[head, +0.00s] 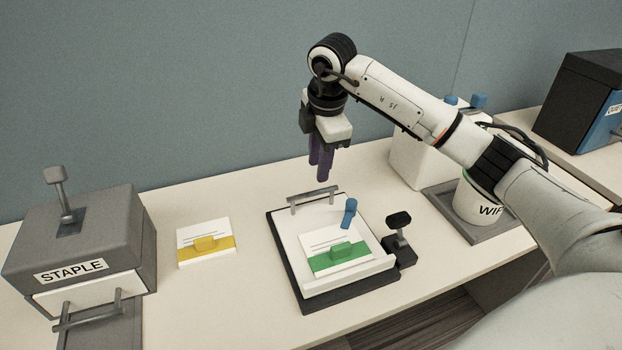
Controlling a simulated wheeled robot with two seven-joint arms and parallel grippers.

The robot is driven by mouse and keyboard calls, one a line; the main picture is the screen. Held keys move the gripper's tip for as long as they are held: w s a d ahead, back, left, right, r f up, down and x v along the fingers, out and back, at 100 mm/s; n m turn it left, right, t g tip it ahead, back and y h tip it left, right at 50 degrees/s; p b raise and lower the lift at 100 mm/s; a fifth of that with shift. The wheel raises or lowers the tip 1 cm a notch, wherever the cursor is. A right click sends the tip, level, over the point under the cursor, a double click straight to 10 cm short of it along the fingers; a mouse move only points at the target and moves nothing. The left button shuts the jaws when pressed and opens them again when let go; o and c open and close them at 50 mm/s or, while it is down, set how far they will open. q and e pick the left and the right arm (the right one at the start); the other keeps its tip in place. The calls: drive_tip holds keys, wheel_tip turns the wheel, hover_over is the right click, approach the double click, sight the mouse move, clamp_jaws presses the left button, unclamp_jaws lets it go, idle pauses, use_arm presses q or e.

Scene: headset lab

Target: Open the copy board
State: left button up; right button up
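The copy board (303,243) appears to be the white plate on a black base in the middle of the table. A grey bar handle (313,196) stands at its back edge and a blue peg (349,212) near its right side. A white sheet with a green band and green grip block (340,252) lies on the plate. My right gripper (319,172) points down above and behind the handle, apart from it. Its two purple fingers overlap in this view, so their gap is unclear. Nothing shows between them. My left gripper is out of view.
A grey STAPLE box (92,236) with a lever stands at left. A yellow-banded sheet (206,242) lies between it and the board. A black-topped knob (399,228) adjoins the board's right side. A white WIPE tub (474,203) stands under my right arm.

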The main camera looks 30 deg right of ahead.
sight(315, 191)
drive_tip(key=f, duration=0.2)
drive_tip(key=w+f, duration=0.1)
drive_tip(key=f, duration=0.4)
drive_tip(key=shift+w+d+f+p, duration=0.1)
drive_tip(key=shift+w+f+p, duration=0.05)
drive_tip(key=shift+f+p, duration=0.2)
drive_tip(key=shift+r, duration=0.1)
clamp_jaws()
